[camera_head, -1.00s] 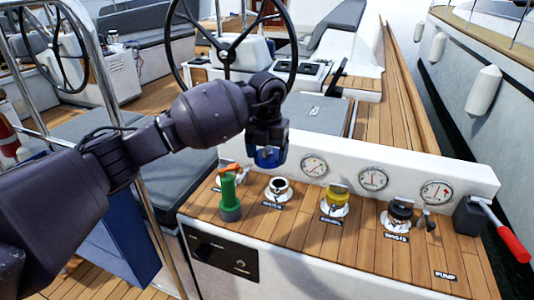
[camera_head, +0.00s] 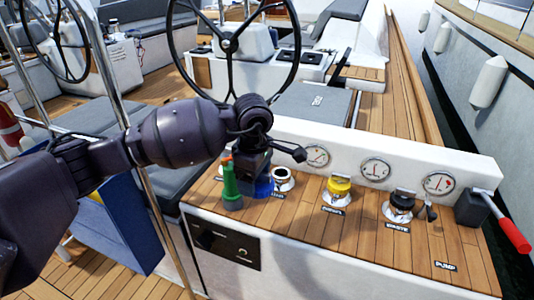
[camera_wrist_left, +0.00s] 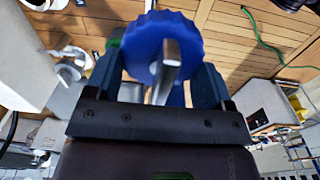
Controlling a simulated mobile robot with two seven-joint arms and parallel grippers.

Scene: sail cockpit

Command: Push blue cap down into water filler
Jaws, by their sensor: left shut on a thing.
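My left gripper (camera_head: 258,180) is shut on the blue cap (camera_head: 265,189) and points down, low over the wooden panel. In the left wrist view the round, scalloped blue cap (camera_wrist_left: 145,42) sits between the fingers, with a metal bar across its top. The water filler (camera_head: 283,178), a pale ring with a dark open hole, is on the panel just right of the cap. The cap appears beside the filler, not over its hole; the gap between cap and panel cannot be told. My right gripper is in neither view.
A green bottle-like object (camera_head: 231,185) stands close left of my gripper. A yellow-capped filler (camera_head: 339,190) and a black-capped filler (camera_head: 400,206) are to the right. Gauges (camera_head: 375,169) line the white wall behind. A red-handled pump lever (camera_head: 512,233) is at the far right.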

